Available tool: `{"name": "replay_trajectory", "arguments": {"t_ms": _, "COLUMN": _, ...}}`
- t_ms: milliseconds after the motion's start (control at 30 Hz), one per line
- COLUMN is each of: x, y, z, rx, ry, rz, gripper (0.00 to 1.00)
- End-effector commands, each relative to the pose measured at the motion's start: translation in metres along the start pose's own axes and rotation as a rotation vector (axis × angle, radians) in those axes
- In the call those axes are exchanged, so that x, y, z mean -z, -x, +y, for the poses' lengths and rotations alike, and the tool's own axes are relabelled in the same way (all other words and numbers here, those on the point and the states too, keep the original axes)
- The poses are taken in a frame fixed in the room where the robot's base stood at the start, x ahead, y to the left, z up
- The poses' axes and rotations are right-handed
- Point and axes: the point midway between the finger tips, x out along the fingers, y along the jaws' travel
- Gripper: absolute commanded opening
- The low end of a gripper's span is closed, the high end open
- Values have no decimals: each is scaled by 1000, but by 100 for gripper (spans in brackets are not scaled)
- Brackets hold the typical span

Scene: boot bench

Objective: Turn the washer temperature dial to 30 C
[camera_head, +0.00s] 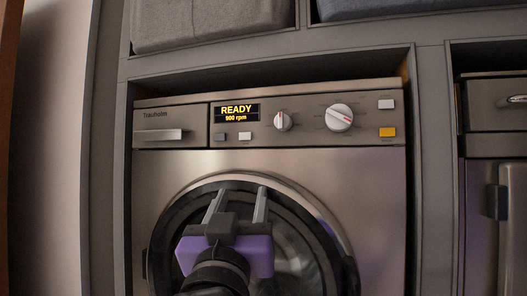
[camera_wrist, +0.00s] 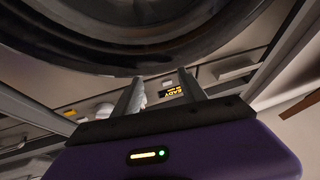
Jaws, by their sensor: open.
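The washer (camera_head: 170,170) has a control panel with a display (camera_head: 237,112) reading "READY" and "900 rpm". My gripper (camera_head: 239,196) is open and empty, in front of the round door, below the panel and apart from both dials. In the wrist view, the display (camera_wrist: 171,92) shows between the fingers of my gripper (camera_wrist: 160,82), upside down; the larger dial (camera_wrist: 104,110) is left of them.
The panel also has a drawer handle (camera_head: 158,135), a grey button (camera_head: 219,137), white buttons and a yellow button (camera_head: 387,132). The round door (camera_head: 335,225) bulges behind my gripper. Grey cabinet frame surrounds the washer; another appliance (camera_head: 503,200) stands right.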

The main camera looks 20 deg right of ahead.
Motion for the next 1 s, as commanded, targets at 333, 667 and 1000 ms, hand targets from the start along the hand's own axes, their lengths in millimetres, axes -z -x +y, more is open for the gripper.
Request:
{"name": "replay_trajectory", "arguments": {"t_ms": 333, "x": 87, "y": -24, "z": 51, "rx": -246, "ry": -134, "rz": -48, "gripper": 50}}
{"name": "replay_trajectory", "arguments": {"t_ms": 667, "x": 93, "y": -52, "z": 64, "rx": -271, "ry": -146, "rz": -56, "gripper": 50}}
{"name": "replay_trajectory", "arguments": {"t_ms": 1000, "x": 89, "y": -94, "z": 75, "rx": -268, "ry": -146, "rz": -56, "gripper": 50}}
